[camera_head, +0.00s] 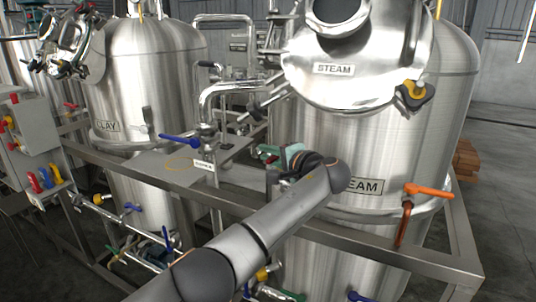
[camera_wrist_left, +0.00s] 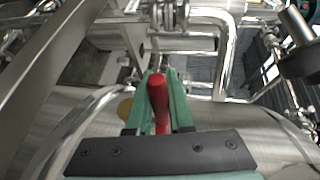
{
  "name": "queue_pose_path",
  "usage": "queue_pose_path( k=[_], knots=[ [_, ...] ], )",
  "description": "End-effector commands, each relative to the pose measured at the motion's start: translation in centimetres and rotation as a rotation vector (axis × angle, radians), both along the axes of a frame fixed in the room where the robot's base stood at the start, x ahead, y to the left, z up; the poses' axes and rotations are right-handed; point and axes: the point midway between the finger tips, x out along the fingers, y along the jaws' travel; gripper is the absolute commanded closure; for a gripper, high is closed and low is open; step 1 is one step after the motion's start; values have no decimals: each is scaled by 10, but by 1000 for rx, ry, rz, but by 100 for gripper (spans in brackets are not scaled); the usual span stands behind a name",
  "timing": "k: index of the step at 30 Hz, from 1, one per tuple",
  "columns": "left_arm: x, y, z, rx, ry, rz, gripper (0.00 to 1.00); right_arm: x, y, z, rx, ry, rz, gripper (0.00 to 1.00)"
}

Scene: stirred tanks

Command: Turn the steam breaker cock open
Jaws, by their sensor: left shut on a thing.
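My left gripper (camera_head: 280,157) is beside the steel tank labelled STEAM (camera_head: 300,115), near the metal frame. In the left wrist view, its green fingers (camera_wrist_left: 160,88) are shut on a red lever handle (camera_wrist_left: 157,98), one finger on each side. The handle points up between the fingers in that view. In the head view, the gripper and my arm hide most of the handle and whatever it is mounted on. I cannot read a label that names this cock. My right gripper is not in view.
A blue lever (camera_head: 180,141) and a small label plate (camera_head: 204,165) are left of the gripper. An orange lever (camera_head: 428,191) stands right of it. The frame rail (camera_head: 400,252) runs in front of the tanks.

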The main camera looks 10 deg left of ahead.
Motion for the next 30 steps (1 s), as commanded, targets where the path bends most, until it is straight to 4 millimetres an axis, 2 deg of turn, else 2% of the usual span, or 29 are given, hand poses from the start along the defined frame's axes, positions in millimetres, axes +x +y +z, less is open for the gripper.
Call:
queue_pose_path(
  k=[6,7,15,23,30],
  knots=[
    [0,-1,0,-1,0,-2,100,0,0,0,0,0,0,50],
    [0,-1,0,-1,0,-2,78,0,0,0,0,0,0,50],
    [0,0,0,0,0,-1,50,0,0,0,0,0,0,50],
    [-1,-1,0,0,0,-1,50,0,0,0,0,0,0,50],
    [-18,-20,3,-2,-2,-4,50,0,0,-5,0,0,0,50]
  ],
)
